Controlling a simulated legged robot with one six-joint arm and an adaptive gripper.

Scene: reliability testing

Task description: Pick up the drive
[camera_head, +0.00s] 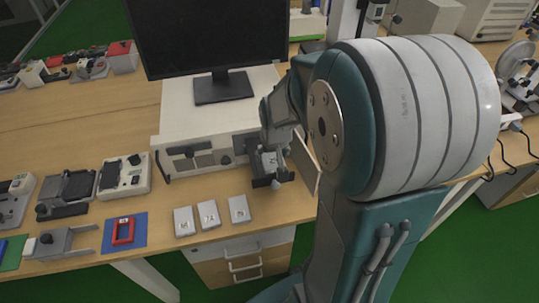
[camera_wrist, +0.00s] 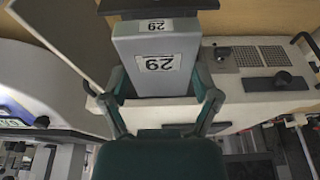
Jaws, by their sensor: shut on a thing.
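My gripper (camera_wrist: 160,82) is shut on a grey drive (camera_wrist: 185,50), with one finger on each side of it. The drive has white labels reading 29. A dark piece (camera_wrist: 160,5) shows at the drive's far end; I cannot tell whether it is part of it. In the head view my gripper (camera_head: 268,170) is in front of the light equipment case (camera_head: 205,160), at its right end. Three other silver drives (camera_head: 184,221) (camera_head: 208,214) (camera_head: 239,209) lie in a row on the table, left of and nearer than my gripper.
A black monitor (camera_head: 210,38) stands on the equipment case. A red frame on a blue mat (camera_head: 139,228) and several grey devices (camera_head: 125,175) are to the left. A brown panel (camera_head: 304,160) stands close right of my gripper. The table's front edge is near the drives.

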